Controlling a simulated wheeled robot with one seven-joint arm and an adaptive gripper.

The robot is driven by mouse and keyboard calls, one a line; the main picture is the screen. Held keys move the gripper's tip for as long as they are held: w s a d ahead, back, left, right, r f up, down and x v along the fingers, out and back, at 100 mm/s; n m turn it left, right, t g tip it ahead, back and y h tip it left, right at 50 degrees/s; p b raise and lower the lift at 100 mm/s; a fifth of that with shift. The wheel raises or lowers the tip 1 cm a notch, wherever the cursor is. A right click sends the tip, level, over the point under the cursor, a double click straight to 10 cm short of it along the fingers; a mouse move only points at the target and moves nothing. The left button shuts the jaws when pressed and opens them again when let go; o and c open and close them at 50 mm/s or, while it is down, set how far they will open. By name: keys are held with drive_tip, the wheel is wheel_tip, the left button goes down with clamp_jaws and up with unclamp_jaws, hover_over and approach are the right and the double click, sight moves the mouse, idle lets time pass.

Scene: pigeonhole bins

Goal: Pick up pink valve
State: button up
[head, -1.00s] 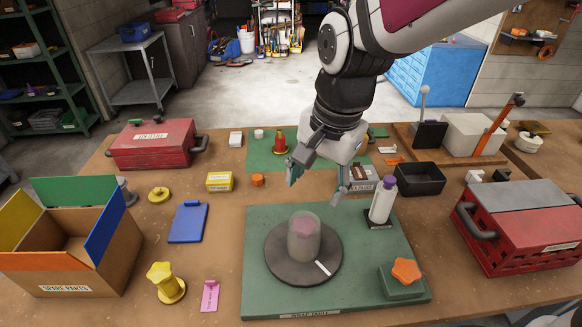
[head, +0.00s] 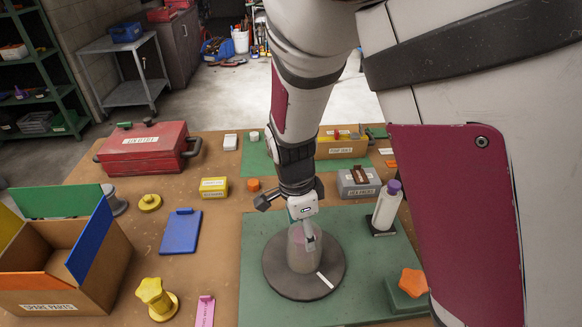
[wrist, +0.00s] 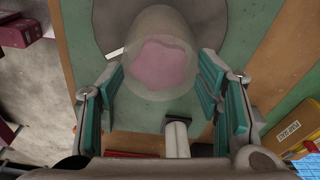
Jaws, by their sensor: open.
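The pink valve (wrist: 162,62) shows as a pink shape inside a translucent, rounded cover (wrist: 160,20). In the head view the cover (head: 298,261) stands upright on a dark round turntable (head: 325,279) on the green mat. My gripper (wrist: 161,72) is open, with its teal-padded fingers on either side of the cover in the wrist view. In the head view my gripper (head: 303,228) is right above and in front of the cover's top, hiding part of it. I cannot tell whether the fingers touch the cover.
A white bottle with a purple cap (head: 387,207) stands right of the turntable. An orange star knob (head: 413,281) sits on a green block. A blue clipboard (head: 181,232), yellow valve (head: 155,297) and open spare-parts box (head: 98,262) are left. My arm hides the right side.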

drive_tip(key=f, duration=0.5)
drive_tip(key=d+f, duration=0.1)
drive_tip(key=f, duration=0.1)
drive_tip(key=shift+w+f+b, duration=0.15)
drive_tip(key=shift+b, duration=0.15)
drive_tip(key=shift+a, duration=0.1)
clamp_jaws()
